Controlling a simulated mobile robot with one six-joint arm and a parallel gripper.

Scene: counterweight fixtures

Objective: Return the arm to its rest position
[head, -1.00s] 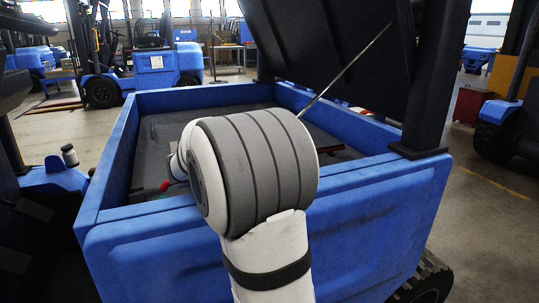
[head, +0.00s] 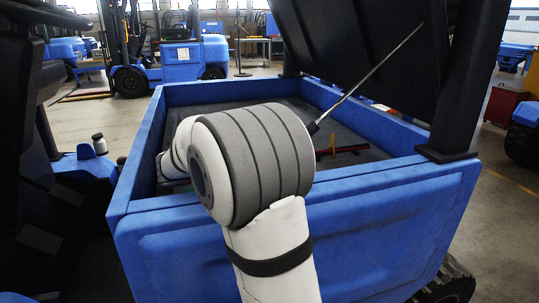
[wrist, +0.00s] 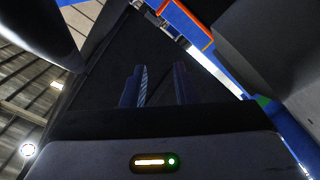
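My arm (head: 252,165) rises from the bottom of the head view and bends over the near wall of a blue open compartment (head: 290,240) on a vehicle. Its thick grey-banded joint hides the far part of the arm, so my gripper does not show there. In the wrist view my gripper (wrist: 160,86) shows two dark fingers standing apart, with nothing seen between them. A lit indicator (wrist: 154,162) glows on its body below. The wrist points up towards a dark panel and the roof.
A raised black lid (head: 375,50) with a thin strut (head: 370,72) overhangs the compartment's right side. A dark post (head: 455,90) stands at its right corner. A red bar (head: 342,149) lies inside.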

